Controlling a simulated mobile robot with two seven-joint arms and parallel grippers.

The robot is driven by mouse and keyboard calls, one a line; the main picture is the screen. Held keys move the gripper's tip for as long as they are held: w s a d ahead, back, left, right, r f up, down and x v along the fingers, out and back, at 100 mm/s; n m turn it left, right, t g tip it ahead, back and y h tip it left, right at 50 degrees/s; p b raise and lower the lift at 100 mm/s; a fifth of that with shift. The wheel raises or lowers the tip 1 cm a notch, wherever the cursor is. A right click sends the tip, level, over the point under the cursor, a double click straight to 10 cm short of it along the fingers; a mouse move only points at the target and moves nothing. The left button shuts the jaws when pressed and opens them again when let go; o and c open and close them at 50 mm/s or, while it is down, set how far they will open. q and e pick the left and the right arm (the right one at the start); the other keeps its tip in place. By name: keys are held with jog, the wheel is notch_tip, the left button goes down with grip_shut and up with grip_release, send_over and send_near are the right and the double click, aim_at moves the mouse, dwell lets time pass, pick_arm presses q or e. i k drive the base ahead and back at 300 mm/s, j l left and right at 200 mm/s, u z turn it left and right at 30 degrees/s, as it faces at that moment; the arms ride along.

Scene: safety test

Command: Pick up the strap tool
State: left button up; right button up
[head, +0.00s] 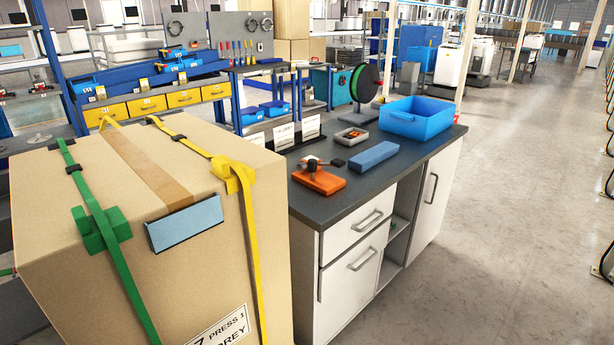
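On the dark workbench top (400,168) an orange block (322,181) carries a small dark tool with a black handle (327,162). This may be the strap tool, but I cannot tell for sure. A large cardboard carton (180,270) stands at the front left, close to the bench. A green strap (122,270) with a green buckle (100,228) and a yellow strap (252,235) with a yellow buckle (232,175) run over it. Neither of my grippers is in view.
A blue bar (374,157), a small grey tray (351,137), a blue bin (416,119) and a black reel (364,84) stand on the bench around the orange block. A rack with yellow drawers (147,106) is behind. Floor (510,220) at right is clear.

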aim_at(318, 170)
jog(key=i+l+u, duration=0.15)
jog(key=u, duration=0.25)
jog(key=i+l+u, duration=0.1)
jog(key=l+u, duration=0.25)
jog(key=i+l+u, duration=0.15)
jog(key=l, duration=0.3)
jog(key=i+l+u, duration=0.15)
jog(key=l, duration=0.3)
jog(key=i+l+u, duration=0.1)
jog(key=l, duration=0.8)
jog(key=i+l, duration=0.15)
jog(key=l, duration=0.8)
jog(key=i+l+u, duration=0.15)
jog(key=l, duration=0.75)
